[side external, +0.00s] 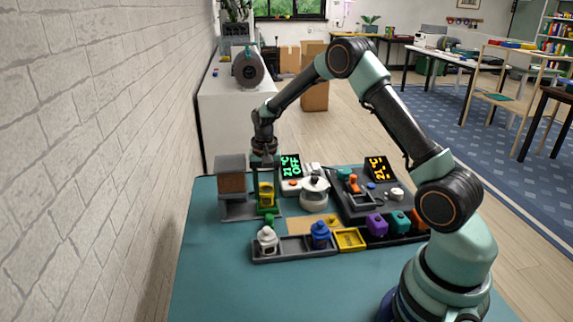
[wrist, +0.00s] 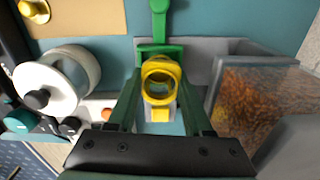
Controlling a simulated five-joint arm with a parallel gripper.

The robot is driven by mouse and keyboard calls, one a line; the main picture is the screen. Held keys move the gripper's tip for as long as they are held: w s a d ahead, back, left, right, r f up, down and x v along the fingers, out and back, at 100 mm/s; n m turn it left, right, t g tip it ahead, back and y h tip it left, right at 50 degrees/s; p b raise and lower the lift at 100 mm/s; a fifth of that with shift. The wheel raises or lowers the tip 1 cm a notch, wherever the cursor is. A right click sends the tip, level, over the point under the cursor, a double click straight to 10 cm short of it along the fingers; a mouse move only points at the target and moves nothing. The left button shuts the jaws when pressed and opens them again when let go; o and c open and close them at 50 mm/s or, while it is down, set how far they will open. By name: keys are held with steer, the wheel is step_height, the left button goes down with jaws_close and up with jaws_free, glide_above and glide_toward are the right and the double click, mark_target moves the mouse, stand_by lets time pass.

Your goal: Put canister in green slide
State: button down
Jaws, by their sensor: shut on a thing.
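The yellow canister (wrist: 161,70) is between the fingers of my gripper (wrist: 162,84), which is shut on it. From above in the wrist view it shows a round yellow rim with a hollow middle. In the side view the canister (side external: 266,193) appears upright below my gripper (side external: 265,171). The green slide (wrist: 158,48) shows just beyond the canister, with a green handle stretching away toward the top of the picture. In the side view the green slide (side external: 269,218) shows low at the canister's foot. I cannot tell whether the canister touches it or stands in it.
A grey unit with a brown window (wrist: 255,105) stands close on the right in the wrist view. A white lidded pot (side external: 314,192) stands on the other side. A grey tray (side external: 294,250) with several small containers lies in front. The teal table's (side external: 225,270) front left is clear.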

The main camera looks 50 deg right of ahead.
steer(key=shift+f, duration=0.6)
stand_by(0.5)
steer(key=shift+c, duration=1.2)
jaws_free()
steer(key=shift+r, duration=0.1)
steer(key=shift+r, duration=3.4)
